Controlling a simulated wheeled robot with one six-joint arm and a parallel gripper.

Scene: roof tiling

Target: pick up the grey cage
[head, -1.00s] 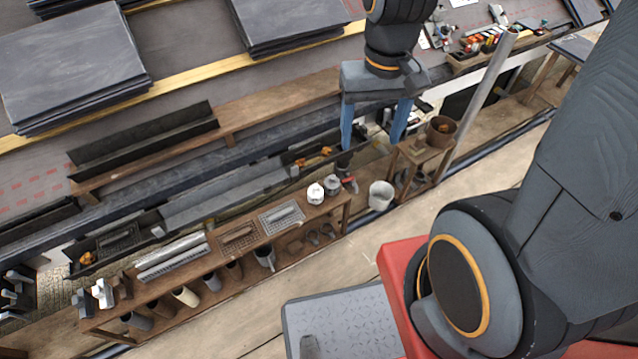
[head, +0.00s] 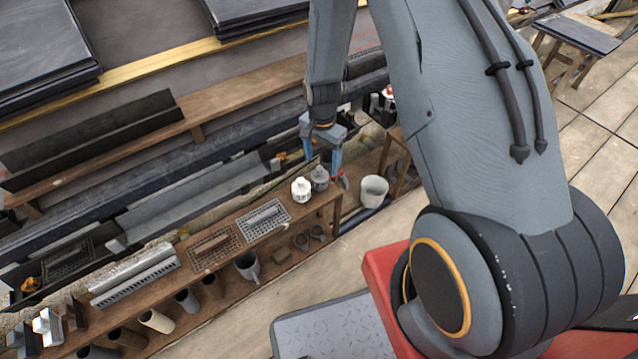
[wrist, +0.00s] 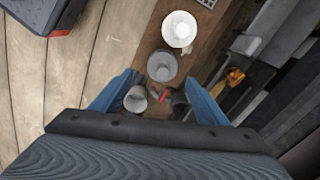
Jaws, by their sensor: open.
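The grey cage (head: 319,178) is a small rounded grey piece at the right end of the wooden bench's top, beside a similar white cage (head: 301,190). In the wrist view the grey cage (wrist: 162,66) lies just beyond my fingertips, with the white cage (wrist: 179,29) farther up the picture. My gripper (head: 322,156) points down with its two blue fingers apart and nothing between them. It is above and close to the grey cage. I cannot tell the exact height gap. In the wrist view the open fingers of my gripper (wrist: 161,80) frame the area just below the grey cage.
The wooden bench (head: 330,203) carries mesh panels (head: 264,220) to the left, with several pipe pieces on its lower shelf. A whitish bucket (head: 374,190) stands right of the bench. Gutter lengths (head: 200,190) run behind.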

